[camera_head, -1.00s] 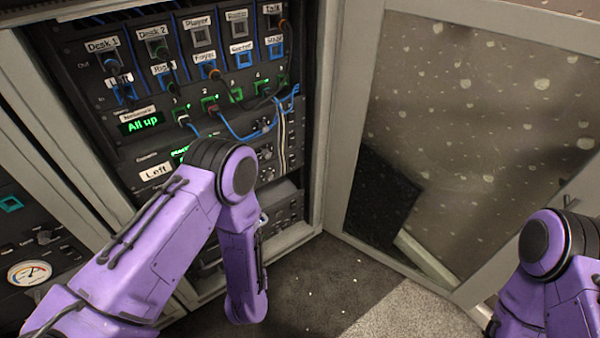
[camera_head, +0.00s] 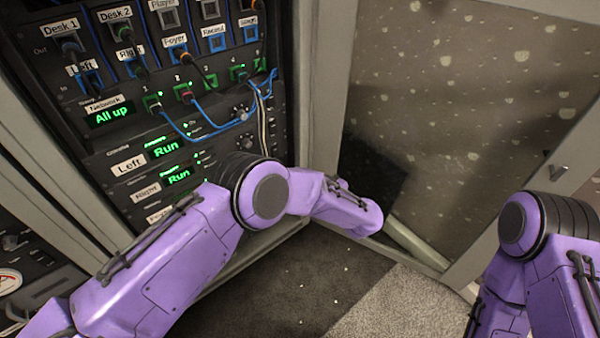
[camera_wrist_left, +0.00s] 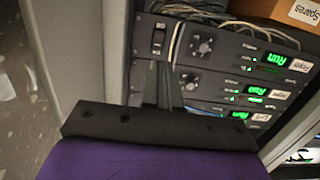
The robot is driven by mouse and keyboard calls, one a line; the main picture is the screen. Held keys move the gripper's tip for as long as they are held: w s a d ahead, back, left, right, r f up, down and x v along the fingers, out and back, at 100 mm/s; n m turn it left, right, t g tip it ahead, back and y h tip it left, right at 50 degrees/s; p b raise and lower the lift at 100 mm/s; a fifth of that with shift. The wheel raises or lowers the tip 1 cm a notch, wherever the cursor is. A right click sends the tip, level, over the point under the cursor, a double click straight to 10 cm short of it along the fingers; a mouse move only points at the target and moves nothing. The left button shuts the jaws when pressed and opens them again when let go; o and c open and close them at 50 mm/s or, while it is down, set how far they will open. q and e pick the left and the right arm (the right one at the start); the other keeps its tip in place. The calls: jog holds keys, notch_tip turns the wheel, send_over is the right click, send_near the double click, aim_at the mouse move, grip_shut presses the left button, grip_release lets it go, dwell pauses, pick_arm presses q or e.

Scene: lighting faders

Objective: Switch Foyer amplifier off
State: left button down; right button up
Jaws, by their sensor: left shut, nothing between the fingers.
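The Foyer amplifier's label (camera_head: 159,214) is partly hidden behind my left arm in the head view. In the left wrist view, where the labels look upside down, the top rack unit (camera_wrist_left: 228,42) seems to be this amplifier. It has a lit green display (camera_wrist_left: 263,57), a round knob (camera_wrist_left: 203,45) and a black rocker switch (camera_wrist_left: 158,39). My left gripper (camera_wrist_left: 163,66) is shut and empty, its fingertips just below the switch in the picture. I cannot tell whether they touch it. My right gripper is out of view.
The Left (camera_head: 128,166) and Right (camera_head: 146,191) amplifiers show green "Run". Blue patch cables (camera_head: 205,135) hang above them. Pale cables (camera_wrist_left: 185,12) and a "Spares" box (camera_wrist_left: 290,10) lie close to the top unit. An open door (camera_head: 440,100) stands right.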

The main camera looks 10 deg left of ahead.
aim_at(276, 155)
pick_arm(q)
jog(key=b+x, duration=0.3)
jog(key=x, duration=0.7)
jog(key=shift+w+a+f, duration=0.15)
jog(key=shift+a+f, duration=0.05)
jog(key=shift+a, duration=0.1)
jog(key=shift+w+a+b, duration=0.35)
jog(key=shift+w+a, duration=0.05)
jog(key=shift+a, duration=0.1)
jog(key=shift+r, duration=0.1)
